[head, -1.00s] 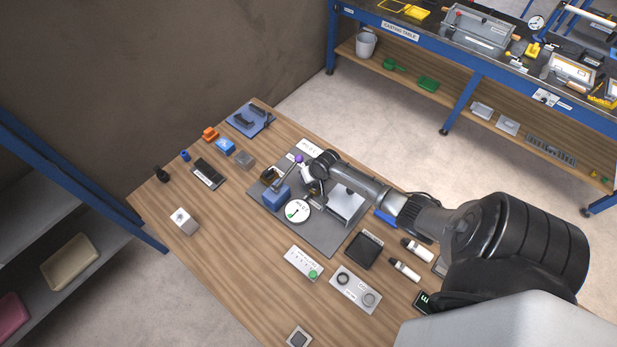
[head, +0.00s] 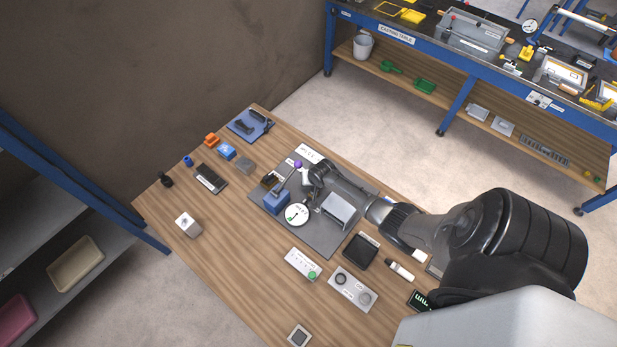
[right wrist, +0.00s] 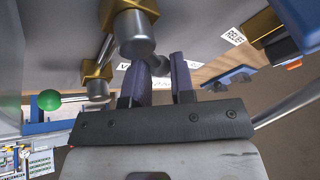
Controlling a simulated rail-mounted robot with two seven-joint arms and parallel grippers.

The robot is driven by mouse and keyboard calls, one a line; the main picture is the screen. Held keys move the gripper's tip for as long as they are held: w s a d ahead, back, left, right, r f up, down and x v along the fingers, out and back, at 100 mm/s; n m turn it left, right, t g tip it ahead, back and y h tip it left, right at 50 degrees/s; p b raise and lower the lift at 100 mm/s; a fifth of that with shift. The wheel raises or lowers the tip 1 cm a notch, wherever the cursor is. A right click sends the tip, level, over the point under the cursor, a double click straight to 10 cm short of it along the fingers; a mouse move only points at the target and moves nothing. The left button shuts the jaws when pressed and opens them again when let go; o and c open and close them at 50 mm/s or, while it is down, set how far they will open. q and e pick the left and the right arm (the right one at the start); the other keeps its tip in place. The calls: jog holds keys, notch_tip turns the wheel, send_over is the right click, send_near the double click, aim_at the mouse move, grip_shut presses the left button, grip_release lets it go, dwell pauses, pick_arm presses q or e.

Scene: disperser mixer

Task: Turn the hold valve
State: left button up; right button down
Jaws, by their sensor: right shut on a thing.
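The valve unit stands on a grey plate (head: 328,245) on the wooden table. It has a blue block (head: 277,201), a lever with a purple knob (head: 298,164) and a round white gauge (head: 297,214). My right gripper (head: 314,176) is at the unit, just right of the purple knob. In the right wrist view its two dark purple fingers (right wrist: 162,72) are close together beside a brass valve body (right wrist: 128,12) with a grey cylinder end (right wrist: 137,35). They are shut on a valve handle, mostly hidden between them. My left gripper is not in view.
A green ball knob (right wrist: 48,99) on a rod is left of the fingers. A silver box (head: 340,207) stands close under my right arm. A black tray (head: 361,249) and a button panel (head: 303,264) are nearer. The table's left front is largely clear.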

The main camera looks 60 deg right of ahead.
jog(key=m+p, duration=0.1)
jog(key=m+h, duration=0.1)
jog(key=m, duration=0.1)
jog(key=shift+s+d+r+g+p, duration=0.1)
jog(key=shift+s+d+g+p, duration=0.1)
jog(key=shift+s+g+p, duration=0.15)
jog(key=shift+s+d+m+g+h+p, duration=0.1)
jog(key=shift+s+m+g+h+p, duration=0.2)
jog(key=shift+m, duration=0.5)
jog(key=shift+s+d+m+g, duration=0.15)
jog(key=shift+s+m+g, duration=0.1)
jog(key=shift+m, duration=0.75)
jog(key=m, duration=0.1)
jog(key=s+m+g+h, duration=0.1)
jog(key=m, duration=0.1)
jog(key=shift+d+f+b, duration=0.1)
jog(key=shift+f+b, duration=0.1)
jog(key=shift+b, duration=0.1)
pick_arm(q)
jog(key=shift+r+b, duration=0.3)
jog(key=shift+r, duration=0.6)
pick_arm(e)
jog(key=shift+s+m+g, duration=0.35)
jog(key=shift+m+g, duration=0.25)
jog(key=shift+m, duration=0.4)
jog(key=shift+r, duration=0.1)
